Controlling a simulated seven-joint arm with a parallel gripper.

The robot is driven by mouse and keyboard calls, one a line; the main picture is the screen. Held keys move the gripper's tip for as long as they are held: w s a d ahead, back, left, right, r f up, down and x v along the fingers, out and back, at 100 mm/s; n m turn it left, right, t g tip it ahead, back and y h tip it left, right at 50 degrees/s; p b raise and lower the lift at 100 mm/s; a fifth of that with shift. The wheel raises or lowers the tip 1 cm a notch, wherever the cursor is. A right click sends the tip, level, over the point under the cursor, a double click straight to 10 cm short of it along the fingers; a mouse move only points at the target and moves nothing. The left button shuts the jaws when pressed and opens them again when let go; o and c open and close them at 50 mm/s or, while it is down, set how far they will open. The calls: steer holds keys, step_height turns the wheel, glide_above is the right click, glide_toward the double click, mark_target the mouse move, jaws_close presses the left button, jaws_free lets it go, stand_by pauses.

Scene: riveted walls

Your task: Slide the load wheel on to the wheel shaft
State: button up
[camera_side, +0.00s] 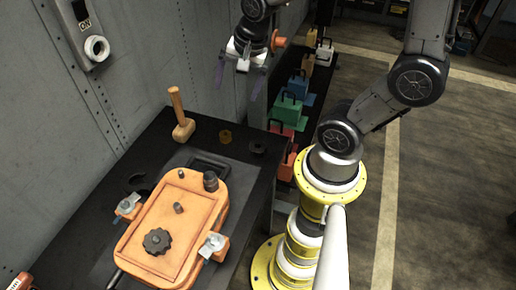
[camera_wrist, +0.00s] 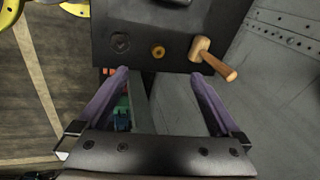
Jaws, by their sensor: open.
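Two small round parts lie on the black table: a brass-coloured ring-like one (camera_side: 225,136) and a dark one (camera_side: 258,147). In the wrist view they are the brass ring (camera_wrist: 158,51) and the dark disc (camera_wrist: 121,42). A dark toothed wheel (camera_side: 157,241) sits on the orange housing (camera_side: 195,216). A short bare shaft (camera_side: 180,208) stands up from the housing. I cannot tell which part is the load wheel. My gripper (camera_side: 238,82) is open and empty, raised beyond the table's far edge; its purple fingers (camera_wrist: 160,73) also show in the wrist view.
A wooden mallet (camera_side: 182,122) stands on the table near the wall. A dark cylinder (camera_side: 211,181) rises at the housing's far corner, and clamps (camera_side: 213,245) flank the housing. Coloured blocks (camera_side: 289,108) with handles stand on a low rack beyond the table. The grey riveted wall borders the left.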

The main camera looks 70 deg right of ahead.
steer(key=s+d+f+m+g, duration=0.1)
steer(key=d+f+m+g, duration=0.2)
steer(key=f, duration=0.5)
steer(key=m, duration=0.1)
glide_above(258, 143)
steer(key=s+a, duration=0.1)
steer(key=shift+y, duration=0.4)
steer(key=f, duration=1.2)
steer(key=shift+a, duration=0.2)
steer(key=shift+w+f, duration=0.15)
steer(key=shift+f, duration=1.15)
steer(key=shift+w+f, duration=0.1)
steer(key=shift+f, duration=1.2)
steer(key=c, duration=1.6)
steer(key=shift+r, duration=0.1)
step_height(258, 143, up, 10)
